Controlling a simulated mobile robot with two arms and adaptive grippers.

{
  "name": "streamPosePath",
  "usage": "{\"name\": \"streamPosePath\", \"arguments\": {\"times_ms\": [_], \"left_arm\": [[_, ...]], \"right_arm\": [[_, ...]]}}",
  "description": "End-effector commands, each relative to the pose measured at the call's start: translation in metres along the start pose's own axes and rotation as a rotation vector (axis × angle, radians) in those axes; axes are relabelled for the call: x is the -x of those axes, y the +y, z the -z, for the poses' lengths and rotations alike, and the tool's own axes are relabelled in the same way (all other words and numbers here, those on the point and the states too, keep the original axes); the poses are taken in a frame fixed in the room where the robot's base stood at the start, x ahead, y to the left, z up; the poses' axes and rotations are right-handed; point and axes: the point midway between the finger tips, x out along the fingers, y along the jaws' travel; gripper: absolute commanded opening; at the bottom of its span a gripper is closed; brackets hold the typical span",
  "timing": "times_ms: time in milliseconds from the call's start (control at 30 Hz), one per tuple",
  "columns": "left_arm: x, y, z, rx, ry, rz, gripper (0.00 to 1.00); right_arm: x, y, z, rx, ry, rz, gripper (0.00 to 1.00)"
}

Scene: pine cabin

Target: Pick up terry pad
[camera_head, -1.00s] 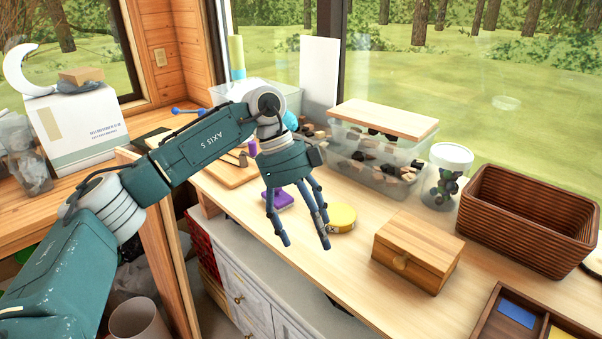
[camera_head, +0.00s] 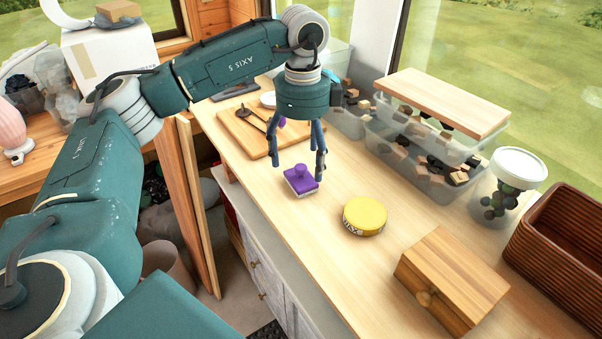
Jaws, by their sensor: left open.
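The purple pad (camera_head: 302,181), which looks like the terry pad, lies on the light wooden counter. It has a small knob on top and a pale lower edge. My left gripper (camera_head: 297,184) is open and points down, its fingers on either side of the pad in the picture. Nothing is held between the fingers. I cannot tell exactly how high the fingertips are above the counter. My right gripper is not in view.
A yellow round tin (camera_head: 365,216) stands to the right of the pad. A wooden box (camera_head: 452,275), a lidded jar (camera_head: 507,185), a brown basket (camera_head: 565,240) and clear bins (camera_head: 425,165) line the right. A cutting board (camera_head: 240,130) lies behind. The counter's front edge is close.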

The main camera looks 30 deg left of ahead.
Motion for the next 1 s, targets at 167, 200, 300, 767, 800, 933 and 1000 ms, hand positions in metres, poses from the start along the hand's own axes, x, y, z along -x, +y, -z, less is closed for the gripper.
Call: {"name": "streamPosePath", "arguments": {"times_ms": [167, 200, 300, 767, 800, 933, 1000], "left_arm": [[-0.020, 0.003, -0.005, 0.001, -0.003, -0.005, 0.80], [-0.026, 0.003, -0.006, 0.001, -0.002, -0.005, 0.80], [-0.041, 0.002, -0.005, 0.000, -0.001, -0.003, 0.80], [-0.051, 0.002, -0.005, 0.000, 0.000, 0.000, 0.56], [-0.051, 0.002, -0.005, 0.000, 0.000, 0.000, 0.48], [-0.051, 0.002, -0.005, 0.000, 0.000, 0.000, 0.25], [-0.051, 0.002, -0.005, 0.000, 0.000, 0.000, 0.25]], "right_arm": [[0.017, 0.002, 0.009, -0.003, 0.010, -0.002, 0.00], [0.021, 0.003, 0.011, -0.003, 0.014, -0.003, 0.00], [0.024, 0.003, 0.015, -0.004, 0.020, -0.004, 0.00], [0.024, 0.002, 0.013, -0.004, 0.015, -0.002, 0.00], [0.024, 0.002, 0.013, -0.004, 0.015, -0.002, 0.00], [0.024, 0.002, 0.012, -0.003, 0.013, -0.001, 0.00], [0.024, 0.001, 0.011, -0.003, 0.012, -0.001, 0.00]]}}
